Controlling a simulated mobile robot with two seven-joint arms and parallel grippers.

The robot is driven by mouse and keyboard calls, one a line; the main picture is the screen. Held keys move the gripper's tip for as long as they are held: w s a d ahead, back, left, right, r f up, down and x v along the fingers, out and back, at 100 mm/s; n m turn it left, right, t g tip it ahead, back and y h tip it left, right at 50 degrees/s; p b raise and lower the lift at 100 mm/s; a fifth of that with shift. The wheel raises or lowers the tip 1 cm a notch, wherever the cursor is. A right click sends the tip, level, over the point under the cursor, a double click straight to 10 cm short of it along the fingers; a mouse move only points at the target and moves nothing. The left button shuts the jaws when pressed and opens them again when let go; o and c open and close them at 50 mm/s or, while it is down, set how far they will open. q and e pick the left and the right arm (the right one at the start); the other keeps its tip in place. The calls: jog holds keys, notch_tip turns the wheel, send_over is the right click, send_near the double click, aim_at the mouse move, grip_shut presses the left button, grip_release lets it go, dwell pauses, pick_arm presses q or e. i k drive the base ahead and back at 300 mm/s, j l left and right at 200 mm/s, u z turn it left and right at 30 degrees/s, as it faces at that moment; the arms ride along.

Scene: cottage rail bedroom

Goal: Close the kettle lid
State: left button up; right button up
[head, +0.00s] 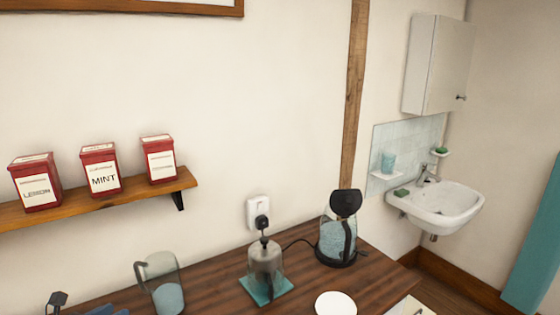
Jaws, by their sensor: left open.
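The kettle (336,240) stands on its dark base toward the right end of the wooden counter. It has a clear body with pale blue contents and a black handle at its right side. Its black lid (346,203) is raised and stands open above the rim. My left gripper (80,305) shows only in part at the bottom left edge. It is open, low at the counter's left end and well apart from the kettle. My right gripper is not in view.
A white plate (336,304) lies in front. A cord runs from the wall socket (258,210). A shelf (120,199) holds red tins.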

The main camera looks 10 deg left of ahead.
aim_at(344, 203)
jog(key=k+l, duration=0.2)
jog(key=l, duration=0.15)
jog(key=k+l, duration=0.2)
jog(key=l, duration=0.2)
jog(key=k+l, duration=0.45)
jog(key=l, duration=0.25)
